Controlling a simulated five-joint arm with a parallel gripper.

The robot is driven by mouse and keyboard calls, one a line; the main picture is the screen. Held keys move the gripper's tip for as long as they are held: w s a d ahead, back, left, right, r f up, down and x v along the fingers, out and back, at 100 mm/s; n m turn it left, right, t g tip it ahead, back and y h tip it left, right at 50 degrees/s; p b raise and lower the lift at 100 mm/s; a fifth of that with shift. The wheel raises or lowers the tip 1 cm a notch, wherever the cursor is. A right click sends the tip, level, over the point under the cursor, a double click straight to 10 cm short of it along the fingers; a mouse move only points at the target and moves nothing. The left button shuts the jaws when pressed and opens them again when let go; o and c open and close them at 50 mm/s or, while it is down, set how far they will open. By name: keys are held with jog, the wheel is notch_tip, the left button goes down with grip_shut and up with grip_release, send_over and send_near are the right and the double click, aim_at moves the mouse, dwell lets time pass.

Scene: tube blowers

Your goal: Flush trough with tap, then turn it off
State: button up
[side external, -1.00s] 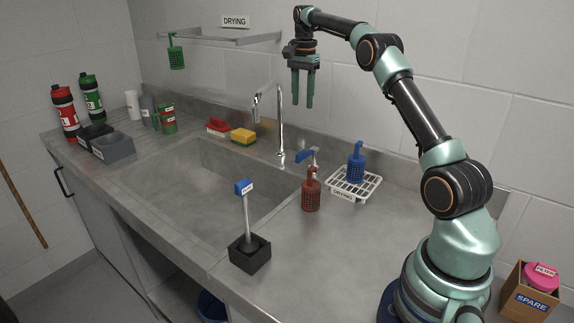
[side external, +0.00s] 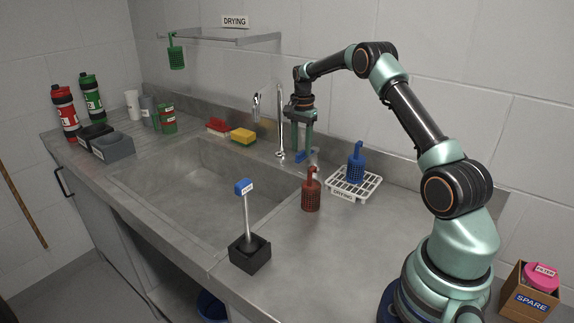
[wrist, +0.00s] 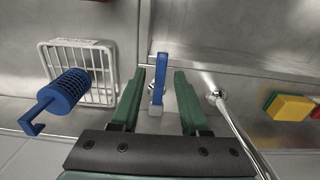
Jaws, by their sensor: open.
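The tap has a tall chrome spout (side external: 281,120) that curves over the trough. Its blue lever handle (side external: 305,155) sits just right of the spout base. My gripper (side external: 301,149) is open and points down over the handle. In the wrist view, the blue handle (wrist: 160,75) stands between the two open green fingers (wrist: 158,80), with a gap on each side. The spout's foot (wrist: 216,96) is right of the fingers there. The steel trough (side external: 215,187) looks empty, and no water shows from the spout. Part of the handle is hidden by my fingers in the side view.
A red perforated holder (side external: 311,192) stands near the handle. A blue one (side external: 356,165) stands on a white drying rack (side external: 343,194). A yellow sponge (side external: 243,136) lies behind the trough. A blue-topped brush (side external: 243,187) stands in a black block (side external: 250,255) at the front. Counter space at front right is clear.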

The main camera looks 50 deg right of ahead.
jog(key=shift+f, duration=0.75)
jog(key=c, duration=0.7)
grip_shut()
jog(key=shift+s, duration=0.15)
